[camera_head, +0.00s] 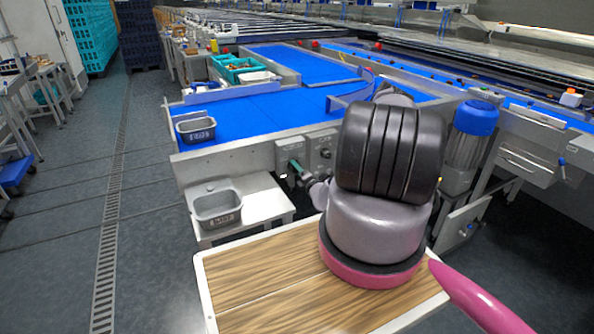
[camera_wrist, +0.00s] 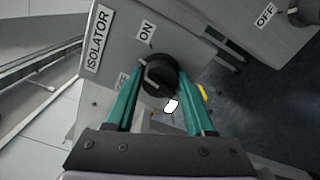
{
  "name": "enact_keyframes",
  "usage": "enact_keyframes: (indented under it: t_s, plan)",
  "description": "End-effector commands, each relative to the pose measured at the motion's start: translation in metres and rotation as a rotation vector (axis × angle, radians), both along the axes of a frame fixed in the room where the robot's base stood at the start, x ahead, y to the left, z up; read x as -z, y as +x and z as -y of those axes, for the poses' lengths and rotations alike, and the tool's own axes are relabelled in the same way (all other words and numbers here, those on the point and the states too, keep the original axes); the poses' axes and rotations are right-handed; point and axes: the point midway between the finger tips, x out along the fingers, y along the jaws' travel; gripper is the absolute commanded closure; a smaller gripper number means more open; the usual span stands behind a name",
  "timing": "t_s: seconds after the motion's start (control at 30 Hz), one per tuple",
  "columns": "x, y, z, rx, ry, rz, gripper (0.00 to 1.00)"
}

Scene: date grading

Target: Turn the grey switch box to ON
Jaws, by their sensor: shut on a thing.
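The grey switch box (camera_wrist: 120,35) carries an ISOLATOR label and fills the upper middle of the wrist view. Its black round knob (camera_wrist: 160,76) sits between the teal fingers of my gripper (camera_wrist: 157,68), which is shut on it. An ON label (camera_wrist: 146,30) is above the knob; another label is partly hidden by the left finger. I cannot clearly tell which label the knob points to. In the head view the box (camera_head: 284,157) is on the conveyor's front side, with my gripper (camera_head: 295,166) at its face.
A second grey box (camera_head: 322,141) with an OFF label (camera_wrist: 266,14) is close on the right. A grey tub (camera_head: 217,207) stands on a white shelf at left, another (camera_head: 196,131) on the blue belt (camera_head: 255,115). A wooden-topped table (camera_head: 250,280) lies below my arm.

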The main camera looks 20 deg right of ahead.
Motion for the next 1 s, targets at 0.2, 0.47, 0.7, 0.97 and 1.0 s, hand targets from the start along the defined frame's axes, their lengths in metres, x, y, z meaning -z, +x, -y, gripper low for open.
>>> enact_keyframes:
  t_s: [0.2, 0.47, 0.7, 0.97, 1.0]
  plan:
    - [0.0011, -0.0008, 0.0007, 0.001, 0.201, -0.009, 1.0]
    - [0.0015, -0.0008, 0.0006, 0.001, 0.408, -0.016, 1.0]
    - [0.0017, -0.0008, 0.0007, 0.0, 0.533, -0.02, 1.0]
    - [0.0019, -0.0009, 0.0007, 0.002, 0.592, -0.023, 1.0]
    - [0.0019, -0.0009, 0.0007, 0.002, 0.596, -0.023, 1.0]
